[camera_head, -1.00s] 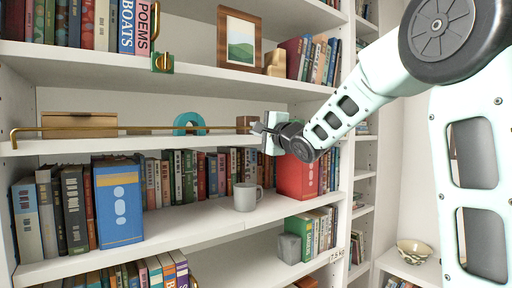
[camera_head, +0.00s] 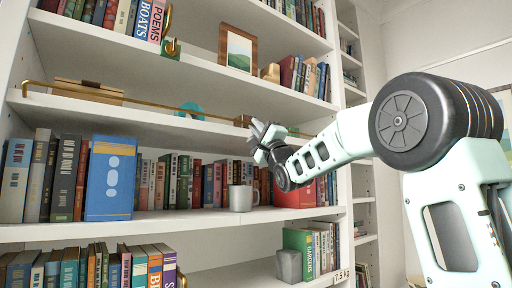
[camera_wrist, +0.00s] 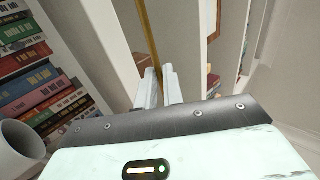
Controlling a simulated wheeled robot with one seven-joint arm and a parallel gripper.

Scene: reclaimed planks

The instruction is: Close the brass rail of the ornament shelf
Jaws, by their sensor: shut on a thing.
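The ornament shelf (camera_head: 150,124) holds a wooden box, a turquoise arch and a small brown block. The thin brass rail (camera_head: 150,107) runs along its front, from a bent end at the left upright past my gripper to the right. My gripper (camera_head: 262,132) is at the right part of the rail, in front of the shelf. In the wrist view the rail (camera_wrist: 149,38) runs down between the two fingertips (camera_wrist: 157,76), which are shut on it. The rail's right end is partly hidden by my gripper, so I cannot tell whether it is seated.
A grey mug (camera_head: 242,198) stands on the shelf below, among rows of books and a blue box file (camera_head: 111,180). The right upright (camera_head: 341,110) is close to my arm.

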